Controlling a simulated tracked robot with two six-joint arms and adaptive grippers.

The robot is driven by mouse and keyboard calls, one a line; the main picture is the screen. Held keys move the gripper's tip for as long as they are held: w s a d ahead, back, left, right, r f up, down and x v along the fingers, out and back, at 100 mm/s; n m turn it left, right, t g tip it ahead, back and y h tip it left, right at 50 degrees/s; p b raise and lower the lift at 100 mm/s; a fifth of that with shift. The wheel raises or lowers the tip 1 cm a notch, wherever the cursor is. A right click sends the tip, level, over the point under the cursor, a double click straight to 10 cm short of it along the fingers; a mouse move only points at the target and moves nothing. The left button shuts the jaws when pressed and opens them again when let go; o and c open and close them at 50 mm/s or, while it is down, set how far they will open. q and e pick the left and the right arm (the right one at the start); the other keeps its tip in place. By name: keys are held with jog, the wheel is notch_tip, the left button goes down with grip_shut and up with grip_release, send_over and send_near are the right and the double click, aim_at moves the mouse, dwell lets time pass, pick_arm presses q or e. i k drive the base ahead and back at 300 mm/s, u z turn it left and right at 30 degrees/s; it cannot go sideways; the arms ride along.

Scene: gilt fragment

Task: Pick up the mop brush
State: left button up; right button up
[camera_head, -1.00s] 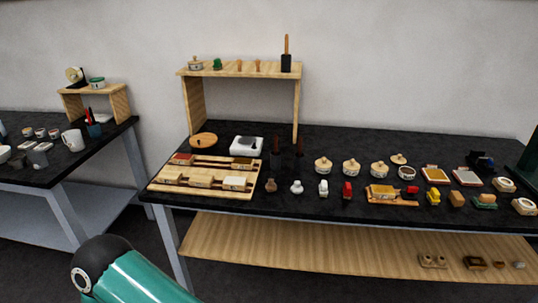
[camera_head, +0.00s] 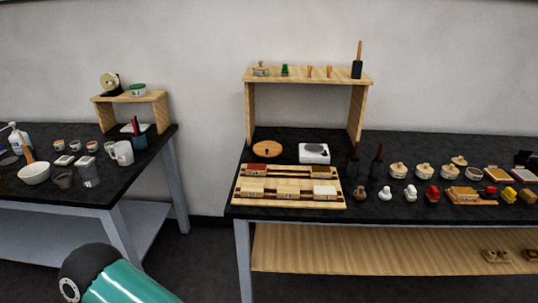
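I cannot tell for sure which thing is the mop brush. Two small wooden-handled pieces (camera_head: 309,71) stand on the raised wooden shelf (camera_head: 290,77) over the main table, with a green piece beside them. A black block with a tall wooden handle (camera_head: 357,62) stands at the shelf's right end. Two dark upright tools (camera_head: 376,161) stand on the table below. All are far off and small. Neither gripper shows; only a teal and black part of my own arm is at the bottom left.
The black main table (camera_head: 400,213) holds a sectioned wooden tray (camera_head: 240,198), a white device (camera_head: 314,153) and rows of lidded pots and small blocks. A second black table (camera_head: 60,190) at left holds bowls, mugs and a bottle. A floor gap separates the tables.

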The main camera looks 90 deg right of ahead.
aim_at(381, 145)
jog(key=u, duration=0.1)
jog(key=i, duration=1.55)
jog(key=z, duration=2.6)
jog(key=i, duration=0.3)
jog(key=z, duration=2.25)
jog(key=k, duration=0.3)
jog(key=z, duration=0.45)
jog(key=i, duration=1.1)
jog(key=u, duration=0.3)
